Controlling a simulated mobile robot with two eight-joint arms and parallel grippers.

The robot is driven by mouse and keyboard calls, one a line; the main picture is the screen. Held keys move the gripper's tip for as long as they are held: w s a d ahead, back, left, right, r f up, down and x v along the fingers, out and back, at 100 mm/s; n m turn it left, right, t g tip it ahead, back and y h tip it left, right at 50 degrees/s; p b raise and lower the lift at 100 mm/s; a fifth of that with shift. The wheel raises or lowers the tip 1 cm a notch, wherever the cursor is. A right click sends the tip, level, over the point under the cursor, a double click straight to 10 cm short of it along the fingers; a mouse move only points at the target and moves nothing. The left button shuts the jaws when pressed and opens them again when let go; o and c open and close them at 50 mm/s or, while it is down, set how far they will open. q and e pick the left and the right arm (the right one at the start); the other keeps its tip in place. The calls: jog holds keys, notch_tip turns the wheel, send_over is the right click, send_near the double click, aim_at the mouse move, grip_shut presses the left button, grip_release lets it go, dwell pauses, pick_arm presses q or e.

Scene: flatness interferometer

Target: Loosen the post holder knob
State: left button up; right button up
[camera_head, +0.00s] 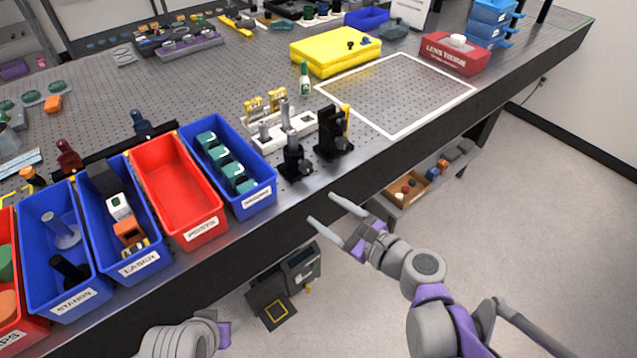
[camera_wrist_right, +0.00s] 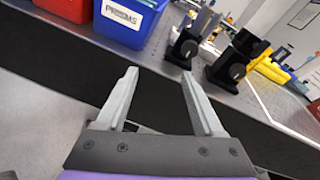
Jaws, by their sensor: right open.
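A black post holder (camera_head: 295,163) with a grey post in it stands upright near the table's front edge. In the right wrist view the holder (camera_wrist_right: 184,47) shows a round knob on its side. A second, bulkier black mount (camera_head: 333,138) stands just right of it, and its dark round knob faces my side in the wrist view (camera_wrist_right: 236,68). My right gripper (camera_head: 321,207) is open and empty, in front of the table edge, apart from both. It also shows in the wrist view (camera_wrist_right: 160,73). Of my left arm only a grey and purple part shows at the bottom; no fingers are seen.
Left of the holder are a blue bin of teal parts (camera_head: 271,190) and a red posts bin (camera_head: 219,215). A white rack (camera_head: 310,122) stands behind it. A white-outlined bare area (camera_head: 400,95) lies to the right. A red box (camera_head: 453,55) stands farther back.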

aim_at(308, 168)
jog(key=w+a+m+t, duration=0.1)
jog(key=w+m, duration=0.1)
jog(key=w, duration=0.2)
jog(key=w+a+m+t+b, duration=0.1)
jog(key=w+m, duration=0.1)
jog(key=w, duration=0.2)
jog(key=w+a+m, duration=0.1)
jog(key=w+m, duration=0.2)
jog(key=shift+w+a+r+t, duration=0.2)
jog(key=shift+w+r+t, duration=0.15)
jog(key=shift+w+t, duration=0.05)
grip_shut()
